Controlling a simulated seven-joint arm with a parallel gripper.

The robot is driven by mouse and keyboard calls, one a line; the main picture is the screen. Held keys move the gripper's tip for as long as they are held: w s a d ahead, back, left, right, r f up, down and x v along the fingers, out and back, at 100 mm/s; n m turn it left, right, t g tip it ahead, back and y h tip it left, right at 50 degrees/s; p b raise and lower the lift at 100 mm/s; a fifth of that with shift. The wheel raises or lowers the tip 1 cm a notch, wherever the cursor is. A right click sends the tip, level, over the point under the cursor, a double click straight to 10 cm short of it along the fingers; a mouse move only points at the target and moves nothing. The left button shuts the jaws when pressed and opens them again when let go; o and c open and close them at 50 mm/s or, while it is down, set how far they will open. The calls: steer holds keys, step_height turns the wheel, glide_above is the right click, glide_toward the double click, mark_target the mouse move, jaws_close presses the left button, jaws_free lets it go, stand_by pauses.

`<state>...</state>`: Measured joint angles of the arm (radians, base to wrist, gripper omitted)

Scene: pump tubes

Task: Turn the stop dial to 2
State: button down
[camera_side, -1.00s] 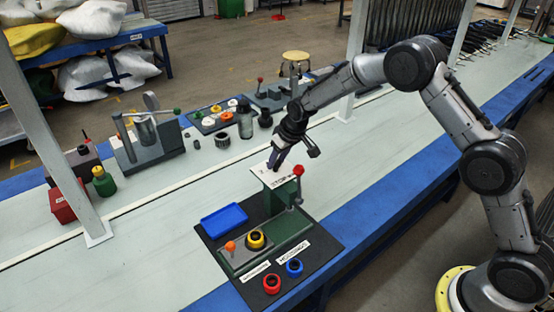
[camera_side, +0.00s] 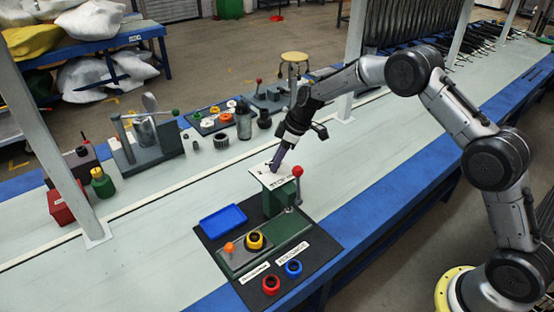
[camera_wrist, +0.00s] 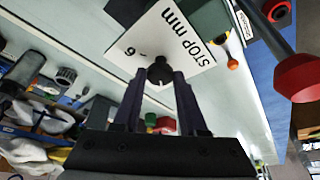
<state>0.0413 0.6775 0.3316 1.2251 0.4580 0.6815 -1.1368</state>
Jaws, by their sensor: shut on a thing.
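The stop dial is a small black knob (camera_wrist: 159,72) on a white plate (camera_wrist: 180,35) marked "STOP mm", seen in the wrist view. A "6" shows on the plate to the left of the knob; the other numbers are hidden or unreadable, and I cannot tell the dial's setting. My gripper (camera_wrist: 158,78) is shut on the knob, one dark finger on each side. In the side view, my gripper (camera_side: 271,169) reaches down at a tilt to the white plate (camera_side: 262,181) on top of the green press (camera_side: 279,203); there the fingertips hide the knob.
The press has a red-knobbed lever (camera_side: 297,172) close to the right of my gripper. A blue tray (camera_side: 223,218), a yellow ring (camera_side: 255,240), a red ring (camera_side: 271,284) and a blue ring (camera_side: 293,267) are in front. Other fixtures stand along the back.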

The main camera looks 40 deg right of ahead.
stand_by(0.4)
steer(key=shift+c, duration=2.3)
jaws_free()
steer(key=v, duration=1.3)
steer(key=shift+d+r, duration=0.2)
steer(key=shift+r, duration=0.2)
